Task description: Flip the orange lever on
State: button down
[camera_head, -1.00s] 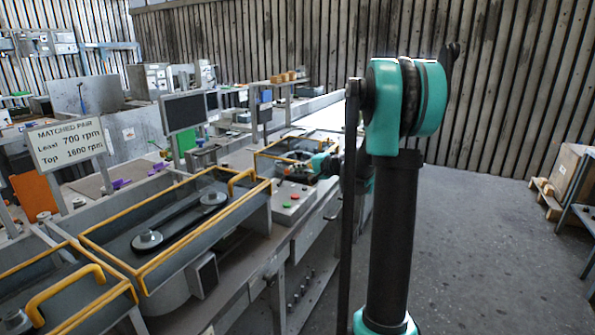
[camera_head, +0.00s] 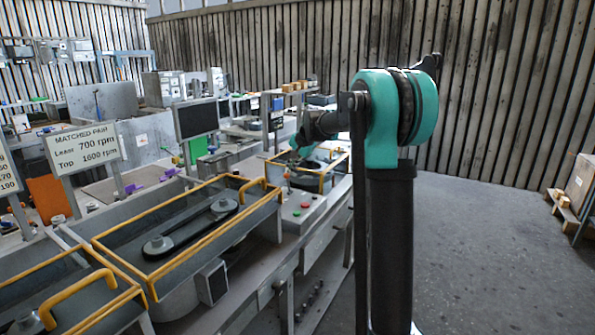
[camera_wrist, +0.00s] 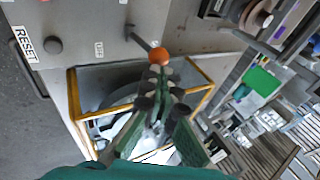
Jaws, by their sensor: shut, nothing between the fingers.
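The orange lever shows in the wrist view as a round orange knob (camera_wrist: 159,56) on a thin metal rod. The rod rises from a grey control panel (camera_wrist: 85,25). My gripper (camera_wrist: 157,76) is shut and empty, with its fingertips just below the knob in the picture. I cannot tell whether they touch it.
A yellow-railed tray (camera_wrist: 76,95) lies beneath my gripper. A RESET label (camera_wrist: 25,43) and a dark button (camera_wrist: 54,45) are on the panel. In the head view, a larger yellow-railed tray (camera_head: 126,277) with a belt and pulleys stands left of the box.

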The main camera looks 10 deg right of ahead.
jog(key=shift+w+a+g+h, duration=0.35)
jog(key=shift+a+g+h, duration=0.05)
jog(key=shift+a+h, duration=0.15)
jog(key=shift+d, duration=0.1)
jog(key=shift+r, duration=0.75)
